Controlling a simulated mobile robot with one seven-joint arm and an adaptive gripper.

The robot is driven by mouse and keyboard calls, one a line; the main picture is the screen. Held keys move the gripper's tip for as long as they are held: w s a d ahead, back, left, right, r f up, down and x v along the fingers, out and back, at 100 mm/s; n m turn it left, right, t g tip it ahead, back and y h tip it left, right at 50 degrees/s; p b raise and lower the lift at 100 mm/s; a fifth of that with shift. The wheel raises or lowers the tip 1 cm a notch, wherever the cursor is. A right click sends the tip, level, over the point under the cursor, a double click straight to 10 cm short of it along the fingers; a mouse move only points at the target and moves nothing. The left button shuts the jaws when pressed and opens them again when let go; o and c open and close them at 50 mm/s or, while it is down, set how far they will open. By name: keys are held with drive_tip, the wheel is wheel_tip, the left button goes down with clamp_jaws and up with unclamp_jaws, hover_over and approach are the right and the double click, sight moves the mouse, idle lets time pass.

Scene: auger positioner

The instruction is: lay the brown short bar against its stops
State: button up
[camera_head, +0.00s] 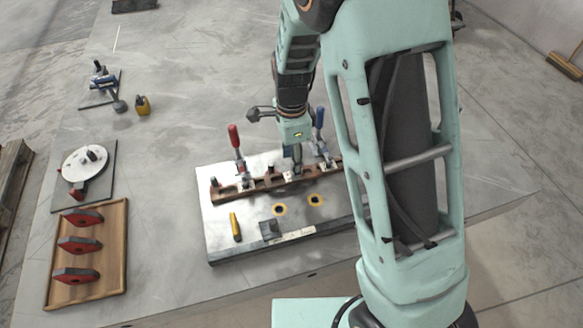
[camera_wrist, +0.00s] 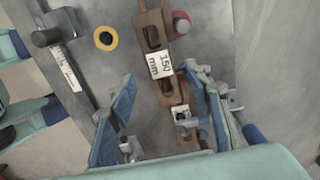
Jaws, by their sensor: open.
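A brown slotted bar (camera_head: 262,183) lies on the grey fixture plate (camera_head: 222,247), under the clamps. In the wrist view the brown bar (camera_wrist: 153,33) carries a white "350 mm" label (camera_wrist: 159,65). Its outline steps sideways just past the label, and I cannot tell whether this is one bar or two. My gripper (camera_wrist: 160,78) is open, with blue fingers on either side of the bar and label. In the head view my gripper (camera_head: 293,156) is low over the bar's middle. Contact with the stops is not clear.
A red-handled clamp (camera_head: 235,140) and a blue-handled clamp (camera_head: 319,122) rise beside my gripper. A wooden tray (camera_head: 117,245) with red parts stands left. Bare table lies between.

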wheel_tip(320, 180, up, 8)
idle(0.6)
